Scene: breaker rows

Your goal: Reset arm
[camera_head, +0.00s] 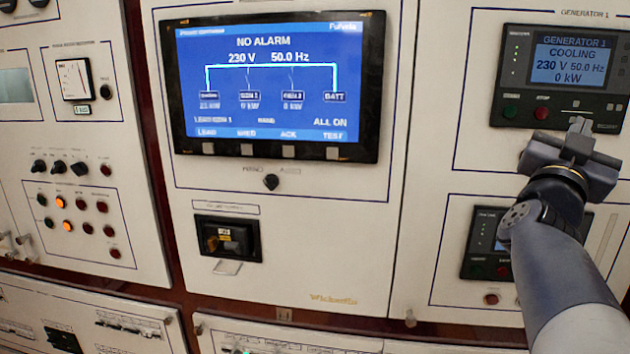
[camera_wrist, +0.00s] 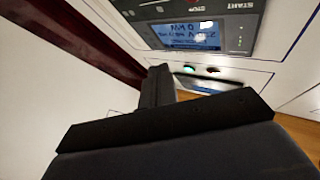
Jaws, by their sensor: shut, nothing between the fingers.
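My gripper (camera_head: 578,127) is at the right of the head view, on the end of my raised arm. It is shut and empty, in front of the lower part of the Generator 1 controller (camera_head: 560,78). That controller has a lit screen reading COOLING, 230 V, 50.0 Hz, 0 kW. I cannot tell whether the gripper touches the panel. In the wrist view the dark gripper (camera_wrist: 158,85) points towards a panel with a lit controller screen (camera_wrist: 190,36) above it, seen upside down. The arm partly hides a second controller (camera_head: 482,243) below.
A large blue screen (camera_head: 270,85) reading NO ALARM is on the middle cabinet, with a black knob (camera_head: 271,182) and a dark breaker (camera_head: 227,238) below. The left panel has several knobs and lamps (camera_head: 61,202), two lit orange. Open space lies before the middle cabinet.

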